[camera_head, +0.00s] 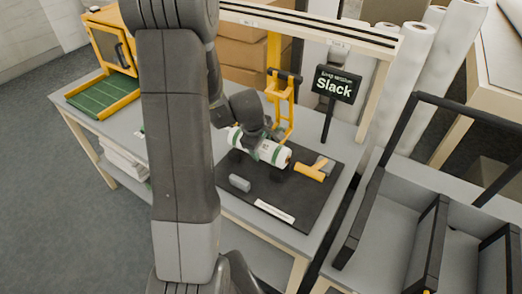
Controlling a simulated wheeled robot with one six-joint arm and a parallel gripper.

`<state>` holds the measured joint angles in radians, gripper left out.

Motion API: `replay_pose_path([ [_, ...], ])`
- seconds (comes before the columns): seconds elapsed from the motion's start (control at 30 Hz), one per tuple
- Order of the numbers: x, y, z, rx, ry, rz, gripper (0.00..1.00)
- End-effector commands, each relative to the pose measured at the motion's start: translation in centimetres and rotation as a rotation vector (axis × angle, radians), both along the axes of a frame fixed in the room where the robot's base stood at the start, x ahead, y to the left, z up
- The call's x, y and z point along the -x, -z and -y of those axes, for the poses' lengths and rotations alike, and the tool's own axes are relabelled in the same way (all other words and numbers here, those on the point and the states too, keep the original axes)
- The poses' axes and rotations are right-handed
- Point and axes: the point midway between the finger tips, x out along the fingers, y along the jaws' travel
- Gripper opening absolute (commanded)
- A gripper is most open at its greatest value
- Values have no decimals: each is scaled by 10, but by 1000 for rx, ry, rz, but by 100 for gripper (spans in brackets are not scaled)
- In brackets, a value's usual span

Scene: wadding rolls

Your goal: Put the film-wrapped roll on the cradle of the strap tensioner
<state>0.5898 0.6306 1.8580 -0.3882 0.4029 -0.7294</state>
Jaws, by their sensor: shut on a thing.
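The film-wrapped roll (271,153) is white with green bands and lies on its side, slanting down to the right. My gripper (256,140) is shut on its middle from above and hides part of it. The roll is above the black mat (229,171); I cannot tell whether it touches anything beneath. A yellow upright frame with a dark top bar (283,92), likely the strap tensioner, stands just behind the roll. I cannot make out a cradle clearly.
On the mat lie a yellow-handled tool (309,171), a small grey block (239,183) and a white label strip (274,211). A yellow machine with a green belt (103,102) is at the left. A grey cart with black rails (408,215) stands at the right.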

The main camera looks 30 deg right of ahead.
Motion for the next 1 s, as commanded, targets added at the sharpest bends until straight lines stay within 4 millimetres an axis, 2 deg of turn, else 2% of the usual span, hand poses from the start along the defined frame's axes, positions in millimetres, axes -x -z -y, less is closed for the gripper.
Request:
replay_pose_path([
  [0.03,1,11,0,-2,1,-4,34],
  [0.1,1,20,0,-3,1,-4,34],
  [0.47,0,25,0,-1,0,0,34],
  [0.5,0,24,0,-1,0,0,65],
  [0.6,0,23,0,-1,0,0,82],
  [1.0,0,17,-1,1,1,1,82],
])
